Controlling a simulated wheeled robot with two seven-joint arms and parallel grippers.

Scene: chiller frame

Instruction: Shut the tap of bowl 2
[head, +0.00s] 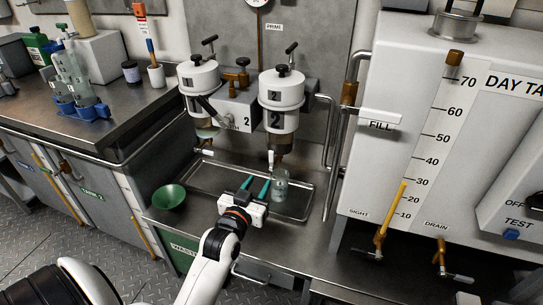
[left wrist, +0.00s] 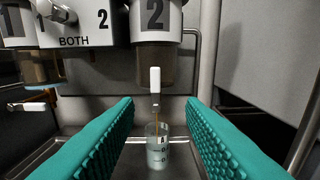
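Bowl 2 (head: 282,92) is a white-topped unit marked 2 with a dark brown lower part; it also shows in the left wrist view (left wrist: 157,30). Its tap's white lever (left wrist: 155,80) stands upright below it, and also shows in the head view (head: 271,158). A thin amber line runs from the lever down toward a clear beaker (left wrist: 158,155). The beaker (head: 280,188) holds some pale liquid and stands on the metal tray (head: 215,183). My left gripper (head: 257,185) is open and empty, its teal fingers pointing at the tap from in front, not touching it. My right gripper is not in view.
Bowl 1 (head: 198,78) stands to the left; its tap lever (left wrist: 55,106) lies level. A lever over "BOTH" (left wrist: 55,10) sits between the bowls. A green bowl (head: 169,196) rests left of the tray. The white day tank (head: 400,90) and pipes bound the right side.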

